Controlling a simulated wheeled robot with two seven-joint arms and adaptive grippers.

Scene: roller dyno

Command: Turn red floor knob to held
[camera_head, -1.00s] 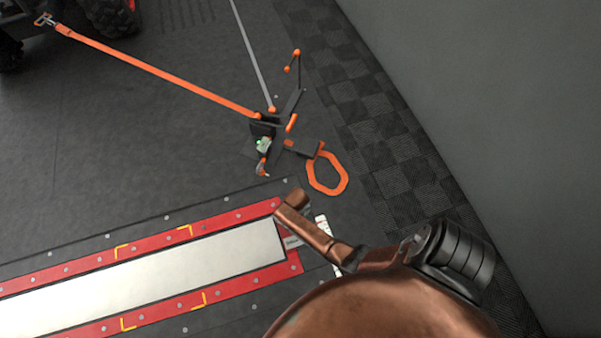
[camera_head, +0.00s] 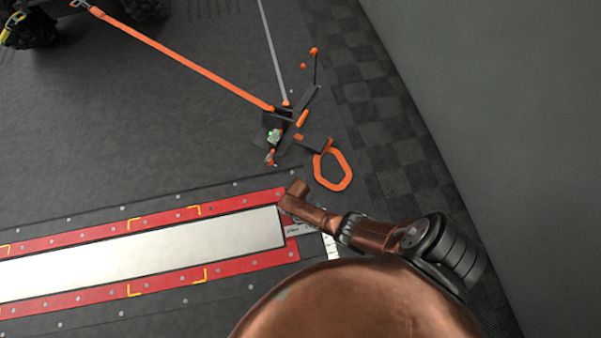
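I cannot make out a red knob on the floor in this view. The red floor frame (camera_head: 150,226) around a long pale strip (camera_head: 150,252) lies at the lower left. A small pale label (camera_head: 299,230) is at its right end, partly hidden by my copper-coloured arm (camera_head: 370,232). The arm covers the floor just right of the frame. No gripper fingers show, so I cannot see what either gripper holds.
A dark floor device (camera_head: 280,125) with orange parts stands beyond the frame, with an orange strap (camera_head: 180,62) and a grey strap (camera_head: 271,45). An orange ring (camera_head: 333,170) lies beside it. A grey wall (camera_head: 510,130) rises at the right. Vehicle tyres (camera_head: 35,30) show at upper left.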

